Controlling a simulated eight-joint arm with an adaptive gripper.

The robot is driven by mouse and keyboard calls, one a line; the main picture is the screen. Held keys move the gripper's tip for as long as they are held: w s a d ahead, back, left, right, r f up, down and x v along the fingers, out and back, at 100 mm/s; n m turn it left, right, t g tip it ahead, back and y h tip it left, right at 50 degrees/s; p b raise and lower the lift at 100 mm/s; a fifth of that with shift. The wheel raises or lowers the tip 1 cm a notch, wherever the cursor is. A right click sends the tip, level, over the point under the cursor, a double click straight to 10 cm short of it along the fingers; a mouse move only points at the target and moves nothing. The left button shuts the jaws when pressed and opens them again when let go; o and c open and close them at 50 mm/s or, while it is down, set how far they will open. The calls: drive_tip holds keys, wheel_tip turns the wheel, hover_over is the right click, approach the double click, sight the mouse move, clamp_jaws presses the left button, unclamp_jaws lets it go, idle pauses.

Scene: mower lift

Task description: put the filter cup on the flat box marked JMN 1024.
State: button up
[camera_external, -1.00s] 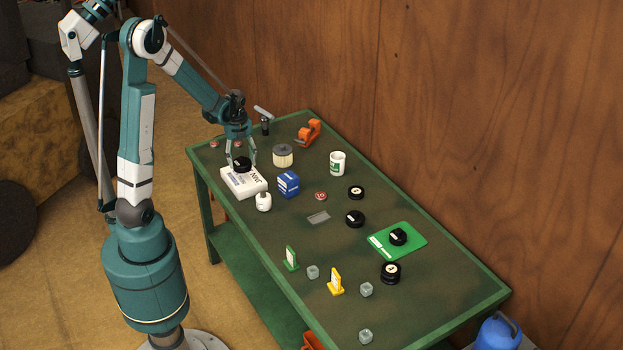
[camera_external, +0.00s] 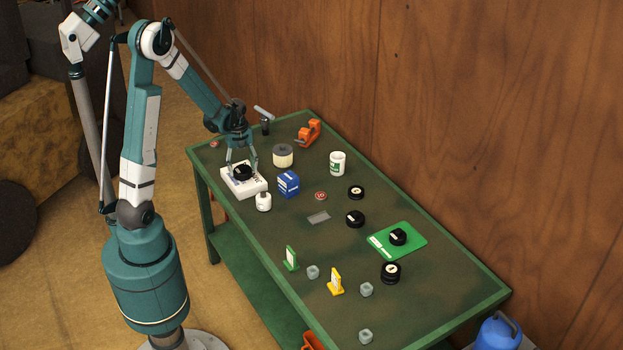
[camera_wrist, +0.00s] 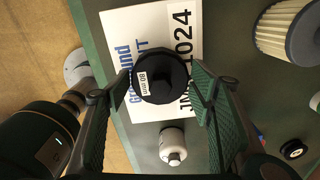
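The filter cup, which I take to be the black round piece with a knob and a small white label (camera_wrist: 160,82), is between the fingers of my gripper (camera_wrist: 162,75). The fingers appear closed against its two sides. It also shows in the external view (camera_external: 243,173), under my gripper (camera_external: 243,168). The flat white box marked JMN 1024 (camera_wrist: 182,35) lies directly beneath the cup, on the table's far-left end in the external view (camera_external: 238,188). The cup is on the box top or just above it; I cannot tell which. It hides part of the print.
A white bottle (camera_external: 264,201) and a blue box (camera_external: 289,184) stand close by the flat box. A pleated cream filter (camera_external: 283,157) is behind. Several black round pieces, one on a green pad (camera_external: 412,238), sit farther right on the green table (camera_external: 440,310).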

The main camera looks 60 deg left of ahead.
sight(242, 166)
drive_tip(key=shift+o, duration=1.2)
drive_tip(key=shift+r, duration=0.25)
wheel_tip(242, 166, up, 12)
drive_tip(key=p, duration=0.2)
drive_tip(key=shift+s, duration=0.1)
idle(0.4)
drive_tip(key=s+d+r+n+t, duration=0.2)
drive_tip(key=s+d+r+n, duration=0.2)
drive_tip(key=d, duration=0.5)
drive_tip(key=s+d+r+n+t, duration=0.2)
drive_tip(key=s+d+r+n, duration=0.2)
drive_tip(key=d+n, duration=0.5)
drive_tip(key=s+d+r+n+t, duration=0.3)
drive_tip(key=d+r+n, duration=0.3)
drive_tip(key=d, duration=0.5)
drive_tip(key=shift+s+r+n, duration=0.4)
drive_tip(key=shift+s+r, duration=0.3)
drive_tip(key=shift+s, duration=0.05)
